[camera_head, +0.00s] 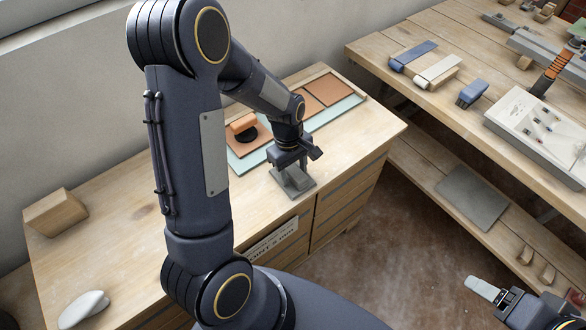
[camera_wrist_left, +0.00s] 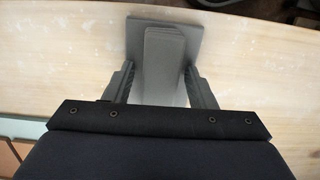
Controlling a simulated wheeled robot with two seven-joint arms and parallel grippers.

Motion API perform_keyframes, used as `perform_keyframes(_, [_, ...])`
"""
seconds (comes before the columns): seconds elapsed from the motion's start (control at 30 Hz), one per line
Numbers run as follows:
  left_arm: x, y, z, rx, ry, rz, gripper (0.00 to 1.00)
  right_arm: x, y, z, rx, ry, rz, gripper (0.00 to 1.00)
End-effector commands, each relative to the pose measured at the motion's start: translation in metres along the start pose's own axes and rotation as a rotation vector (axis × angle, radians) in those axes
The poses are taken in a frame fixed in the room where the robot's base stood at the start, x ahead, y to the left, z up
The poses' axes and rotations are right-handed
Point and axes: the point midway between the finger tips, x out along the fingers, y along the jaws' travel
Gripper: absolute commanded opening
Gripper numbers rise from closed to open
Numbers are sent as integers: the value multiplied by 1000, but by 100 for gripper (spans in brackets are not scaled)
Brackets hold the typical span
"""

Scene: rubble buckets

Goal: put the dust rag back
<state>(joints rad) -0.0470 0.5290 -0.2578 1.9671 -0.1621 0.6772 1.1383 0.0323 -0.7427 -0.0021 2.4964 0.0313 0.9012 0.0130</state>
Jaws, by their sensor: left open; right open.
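A folded grey piece that looks like the dust rag (camera_head: 297,178) lies on a darker grey square (camera_head: 281,180) near the cabinet top's front edge. In the left wrist view the rag (camera_wrist_left: 164,50) lies between the two fingers, with the square (camera_wrist_left: 190,26) around its far end. My left gripper (camera_wrist_left: 160,72) is open around the rag; it also shows in the head view (camera_head: 296,167), pointing down. Whether the fingers touch the rag I cannot tell. My right gripper (camera_head: 488,291) is open, at the lower right above the floor, away from the rag.
A pale green mat (camera_head: 335,113) with orange-brown panels (camera_head: 326,90) lies behind the left gripper. A wooden block (camera_head: 56,212) and a pale rounded object (camera_head: 84,309) stand at left. The right workbench (camera_head: 425,40) holds tools and a grey tray (camera_head: 535,125).

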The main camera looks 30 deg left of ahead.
Motion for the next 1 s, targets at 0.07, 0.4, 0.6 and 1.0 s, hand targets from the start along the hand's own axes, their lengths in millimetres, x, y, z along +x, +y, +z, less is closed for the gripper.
perform_keyframes(0.07, [0,0,0,0,0,0,51,0,0,0,0,0,0,71])
perform_keyframes(0.4, [-46,2,0,0,3,7,51,-5,-2,-3,0,0,0,71])
perform_keyframes(0.6, [-90,1,0,0,3,7,51,-8,-4,-4,0,0,0,71])
perform_keyframes(1.0, [-137,-11,8,67,-14,52,51,-10,-4,-5,0,0,0,71])
